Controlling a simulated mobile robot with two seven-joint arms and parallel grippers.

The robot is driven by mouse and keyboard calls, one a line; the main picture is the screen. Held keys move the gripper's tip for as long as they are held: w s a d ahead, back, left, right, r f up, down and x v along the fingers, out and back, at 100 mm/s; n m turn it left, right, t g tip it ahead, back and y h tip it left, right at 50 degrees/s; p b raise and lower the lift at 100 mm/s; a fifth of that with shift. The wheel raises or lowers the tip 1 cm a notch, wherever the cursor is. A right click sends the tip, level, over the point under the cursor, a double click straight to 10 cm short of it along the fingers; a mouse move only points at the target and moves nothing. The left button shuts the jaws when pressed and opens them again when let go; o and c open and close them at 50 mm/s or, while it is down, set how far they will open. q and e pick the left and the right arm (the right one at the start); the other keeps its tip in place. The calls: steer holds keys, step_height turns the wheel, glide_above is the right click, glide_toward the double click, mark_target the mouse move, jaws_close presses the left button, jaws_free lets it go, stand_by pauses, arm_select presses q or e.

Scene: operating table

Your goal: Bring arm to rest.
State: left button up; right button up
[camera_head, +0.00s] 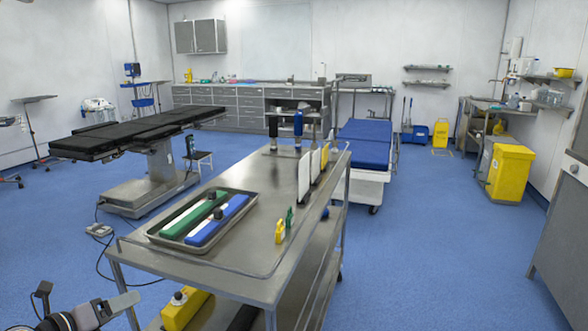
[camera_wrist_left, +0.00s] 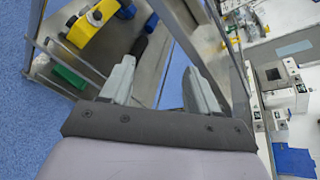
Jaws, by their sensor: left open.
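My left gripper (camera_head: 116,304) is low at the left bottom edge in the head view, beside the near left corner of the steel cart (camera_head: 262,287). In the left wrist view its two pale fingers (camera_wrist_left: 160,86) are spread apart, with nothing between them. The gripper is empty, and the cart's frame and lower shelf lie beyond the fingers. My right gripper is in neither view.
A steel tray (camera_head: 150,237) with a green and a blue item lies on the cart top. A yellow item (camera_head: 181,309) is on its lower shelf. The black operating table (camera_head: 120,136) stands behind left. Blue floor (camera_head: 440,260) is clear at right.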

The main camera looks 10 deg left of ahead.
arm_select(q)
steer(key=s+d+f+n+y+p, duration=0.1)
steer(key=s+d+f+n+p, duration=0.1)
steer(key=s+d+f+n, duration=0.9)
steer(key=s+d+f+n+g, duration=0.1)
steer(key=s+d+n, duration=0.2)
steer(key=d+n, duration=0.5)
steer(key=s+d+f+n+g+h+p, duration=0.1)
steer(key=s+d+f+n+g, duration=0.1)
steer(key=d+n, duration=0.6)
steer(key=shift+s+d, duration=0.3)
steer(key=shift+s, duration=0.35)
